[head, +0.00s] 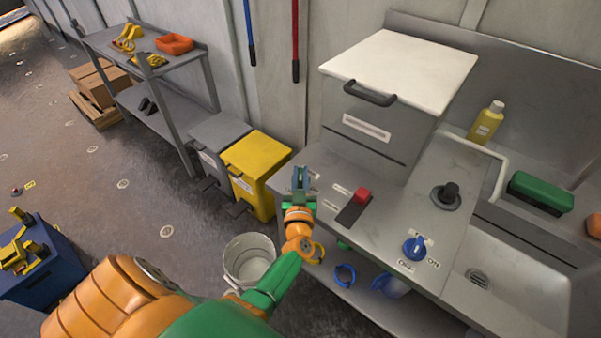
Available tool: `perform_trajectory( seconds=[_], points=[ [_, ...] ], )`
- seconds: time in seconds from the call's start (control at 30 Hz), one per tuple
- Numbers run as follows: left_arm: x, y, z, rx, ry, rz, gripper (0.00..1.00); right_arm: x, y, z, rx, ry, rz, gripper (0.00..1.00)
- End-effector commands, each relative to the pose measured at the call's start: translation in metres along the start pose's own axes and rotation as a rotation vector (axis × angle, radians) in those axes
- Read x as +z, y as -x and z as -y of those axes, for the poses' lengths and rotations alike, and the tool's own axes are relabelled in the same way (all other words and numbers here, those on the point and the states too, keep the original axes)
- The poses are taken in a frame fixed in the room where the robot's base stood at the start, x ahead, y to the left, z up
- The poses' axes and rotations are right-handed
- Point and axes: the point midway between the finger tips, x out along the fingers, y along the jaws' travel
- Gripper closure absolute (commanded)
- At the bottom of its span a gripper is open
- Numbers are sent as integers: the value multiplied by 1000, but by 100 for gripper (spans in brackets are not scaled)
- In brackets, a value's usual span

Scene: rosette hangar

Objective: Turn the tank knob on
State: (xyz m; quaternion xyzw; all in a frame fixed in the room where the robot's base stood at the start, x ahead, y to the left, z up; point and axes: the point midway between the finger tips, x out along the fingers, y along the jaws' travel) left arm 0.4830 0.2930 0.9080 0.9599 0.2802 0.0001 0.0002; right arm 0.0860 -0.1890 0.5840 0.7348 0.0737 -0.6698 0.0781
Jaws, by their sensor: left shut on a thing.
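My left gripper (300,178) reaches up to the left end of the grey counter (398,215). Its fingers are shut on a small part there, which looks like a knob beside a white label. The fingers hide most of it, so its setting cannot be read. A blue knob (415,247) with an ON label stands farther right on the counter, apart from my gripper. A black knob (446,194) sits behind it. My right gripper is not in view.
A red switch (361,196) lies just right of my gripper. A white-lidded grey box (382,105) stands behind. A yellow bin (257,165) and white bucket (248,262) stand left of the counter. A sink (512,290) is at right.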

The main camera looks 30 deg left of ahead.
Motion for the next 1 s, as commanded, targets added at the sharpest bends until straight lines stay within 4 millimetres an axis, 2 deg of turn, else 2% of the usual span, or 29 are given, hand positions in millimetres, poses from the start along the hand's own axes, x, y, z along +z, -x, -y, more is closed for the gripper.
perform_trajectory(
  seconds=[0.47,0.5,0.6,0.87,1.0],
  points=[
    [0,0,0,-14,0,-1,100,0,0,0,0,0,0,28],
    [0,0,0,-14,0,-1,74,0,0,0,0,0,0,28],
    [0,0,0,-14,0,-1,52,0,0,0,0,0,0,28],
    [0,0,0,-14,0,0,52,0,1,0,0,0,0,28],
    [-4,21,0,-13,-1,4,52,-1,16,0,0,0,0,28]
  ],
)
